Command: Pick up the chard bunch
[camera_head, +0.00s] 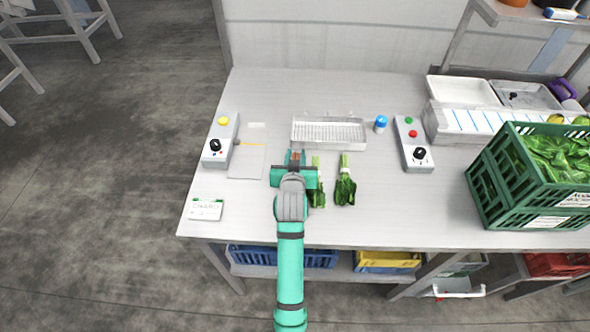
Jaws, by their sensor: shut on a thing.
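My gripper (294,170) is over the middle of the steel table, shut on a bunch that is mostly hidden beneath it and my arm. Reddish stems of this chard bunch (296,154) show just past the jaws, and a bit of dark green leaf shows left of my arm. I cannot tell whether the bunch is clear of the table. A second leafy bunch with pale green stems (317,188) lies close on the right of my gripper, partly covered by it. A third, similar bunch (345,187) lies apart, further right.
A wire-grid tray (329,132) lies just behind my gripper. Grey control boxes (220,141) (413,144) stand left and right. A blue-capped jar (380,124) is near the right one. Green crates (492,192) fill the right side. The front right of the table is clear.

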